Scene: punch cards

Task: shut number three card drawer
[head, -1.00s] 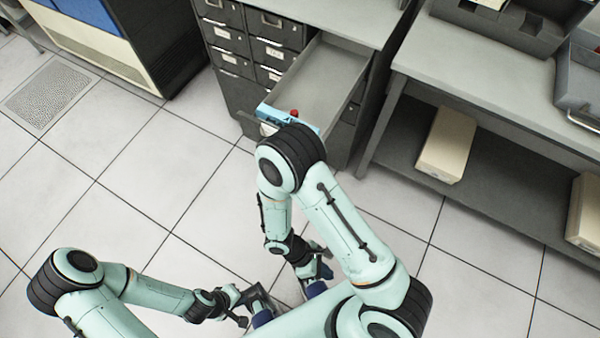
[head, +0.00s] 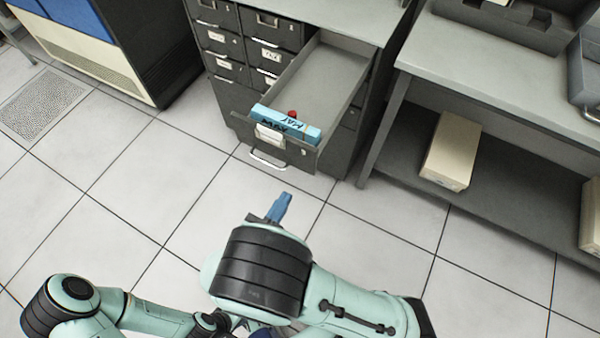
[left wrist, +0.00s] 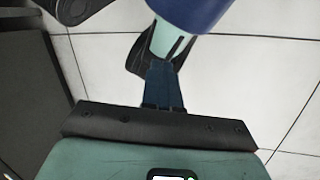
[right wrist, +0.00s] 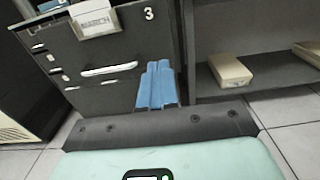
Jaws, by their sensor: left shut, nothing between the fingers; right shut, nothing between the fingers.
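The card drawer (head: 322,85) is pulled far out of the grey cabinet. Its front has a white label and a pale handle (head: 268,160). In the right wrist view the drawer front (right wrist: 125,45) carries a "3" and a label reading MARCH. A blue block marked MAY (head: 287,124) lies across the drawer's front end, beside a small red thing (head: 292,114). My right gripper (head: 284,199) is shut and empty, apart from the drawer front, on its near side. It also shows in the right wrist view (right wrist: 158,75). My left gripper (left wrist: 163,75) is shut and empty, low by my body.
The cabinet (head: 225,50) has several shut drawers left of the open one. A grey bench (head: 490,75) with a shelf and beige box (head: 450,150) stands at right. A blue and cream machine (head: 85,50) stands at left. Tiled floor (head: 160,190) before the cabinet is clear.

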